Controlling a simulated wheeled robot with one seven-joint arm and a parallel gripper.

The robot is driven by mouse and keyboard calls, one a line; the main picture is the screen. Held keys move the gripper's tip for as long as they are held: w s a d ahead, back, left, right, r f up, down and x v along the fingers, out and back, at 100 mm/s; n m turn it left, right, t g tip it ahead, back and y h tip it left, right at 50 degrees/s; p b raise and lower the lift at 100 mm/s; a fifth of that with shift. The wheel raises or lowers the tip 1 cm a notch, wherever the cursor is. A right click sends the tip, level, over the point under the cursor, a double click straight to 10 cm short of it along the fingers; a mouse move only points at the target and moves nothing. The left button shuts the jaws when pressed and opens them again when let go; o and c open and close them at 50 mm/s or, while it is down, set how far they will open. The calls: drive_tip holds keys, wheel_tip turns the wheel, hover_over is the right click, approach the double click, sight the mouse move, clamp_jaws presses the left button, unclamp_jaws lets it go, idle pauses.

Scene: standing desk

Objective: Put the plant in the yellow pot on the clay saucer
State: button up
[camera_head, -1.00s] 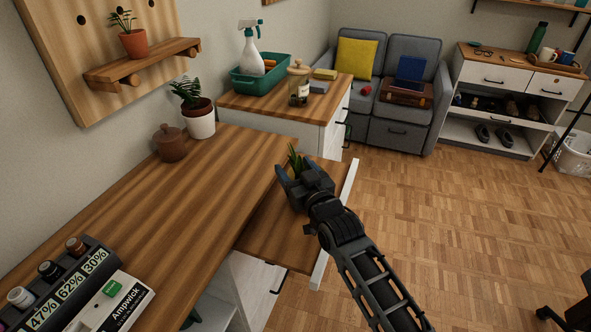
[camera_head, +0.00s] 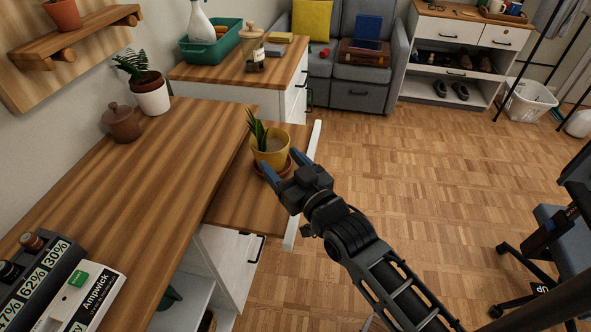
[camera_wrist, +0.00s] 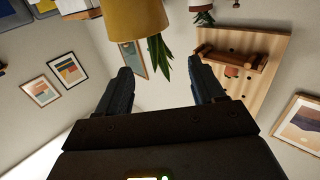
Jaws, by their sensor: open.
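The plant in the yellow pot (camera_head: 269,148) stands upright on the pull-out board beside the desk. A reddish-brown rim of the clay saucer (camera_head: 289,166) shows under it, and the pot appears to rest on it. Part of the saucer is hidden by my gripper. My gripper (camera_head: 281,167) is open and empty, just in front and to the right of the pot. In the wrist view, the yellow pot (camera_wrist: 137,20) shows upside down at the top edge, beyond the spread fingers of my gripper (camera_wrist: 163,85), not between them.
A white pot with a plant (camera_head: 151,96) and a brown lidded jar (camera_head: 122,124) stand at the desk's back edge. The board's white front (camera_head: 301,190) borders open floor on the right. A dark chair (camera_head: 560,220) stands at the far right.

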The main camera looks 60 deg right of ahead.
drive_tip(key=s+a+r+n+y, duration=0.1)
drive_tip(key=s+a+y, duration=0.1)
drive_tip(key=s+a, duration=0.3)
drive_tip(key=s+a+r+n+g+y, duration=0.1)
drive_tip(key=s+a, duration=0.5)
drive_tip(key=s, duration=0.7)
drive_tip(key=s+a+r+n+y, duration=0.3)
drive_tip(key=s+a, duration=0.3)
drive_tip(key=s, duration=0.3)
drive_tip(key=shift+a+g+y, duration=0.25)
drive_tip(key=shift+g+y, duration=0.05)
drive_tip(key=shift+y, duration=0.5)
